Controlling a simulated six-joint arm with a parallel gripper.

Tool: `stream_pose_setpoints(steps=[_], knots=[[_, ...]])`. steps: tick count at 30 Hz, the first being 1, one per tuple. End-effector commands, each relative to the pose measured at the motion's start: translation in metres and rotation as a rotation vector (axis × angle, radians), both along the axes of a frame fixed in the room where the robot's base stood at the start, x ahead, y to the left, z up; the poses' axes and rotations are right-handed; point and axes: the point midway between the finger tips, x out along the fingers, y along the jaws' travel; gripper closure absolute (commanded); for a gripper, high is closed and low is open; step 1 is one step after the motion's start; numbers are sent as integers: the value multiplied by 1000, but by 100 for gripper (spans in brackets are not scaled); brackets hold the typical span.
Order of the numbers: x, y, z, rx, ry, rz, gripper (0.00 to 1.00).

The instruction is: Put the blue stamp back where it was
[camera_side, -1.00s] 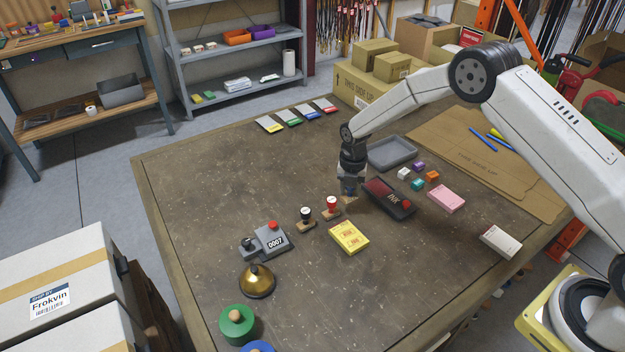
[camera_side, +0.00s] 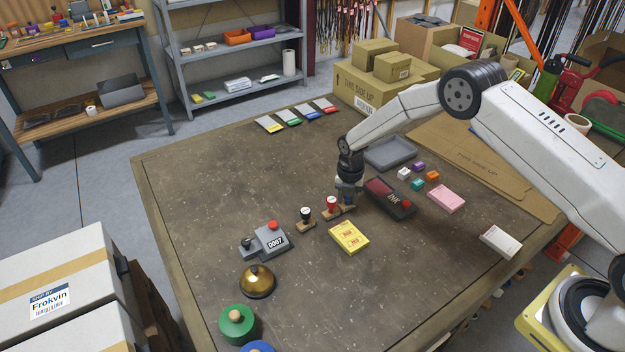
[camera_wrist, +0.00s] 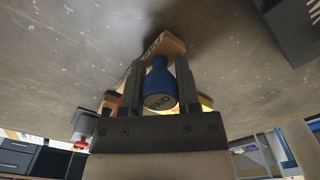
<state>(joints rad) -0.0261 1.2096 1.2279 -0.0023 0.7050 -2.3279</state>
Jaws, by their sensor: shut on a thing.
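My gripper (camera_wrist: 160,85) is shut on the blue stamp (camera_wrist: 159,82), whose round handle shows the word PAID in the wrist view. Its wooden base (camera_wrist: 168,44) sticks out beyond the fingers. In the side view my gripper (camera_side: 348,200) points down just right of the red stamp (camera_side: 331,204), in line with it and the black stamp (camera_side: 306,215). The fingers mostly hide the blue stamp there. Its base is at or very close to the table top; I cannot tell whether it touches.
The ink pad (camera_side: 400,207) lies open close to the right of my gripper. A yellow card box (camera_side: 348,237) lies in front. A numbering machine (camera_side: 265,241) and a brass bell (camera_side: 257,282) stand front left. The table's left and back middle are clear.

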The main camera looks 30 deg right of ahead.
Motion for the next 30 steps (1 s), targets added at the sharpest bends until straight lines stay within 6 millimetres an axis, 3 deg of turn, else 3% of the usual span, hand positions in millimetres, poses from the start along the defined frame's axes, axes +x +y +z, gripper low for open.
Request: stream_pose_setpoints(steps=[4,5,6,8,20,30], knots=[[0,0,-3,0,1,0,97],[0,0,-3,-1,1,0,53],[0,0,-3,0,0,0,40],[0,0,-3,0,0,0,24],[0,0,0,0,0,0,24],[1,0,30,0,-1,0,24]])
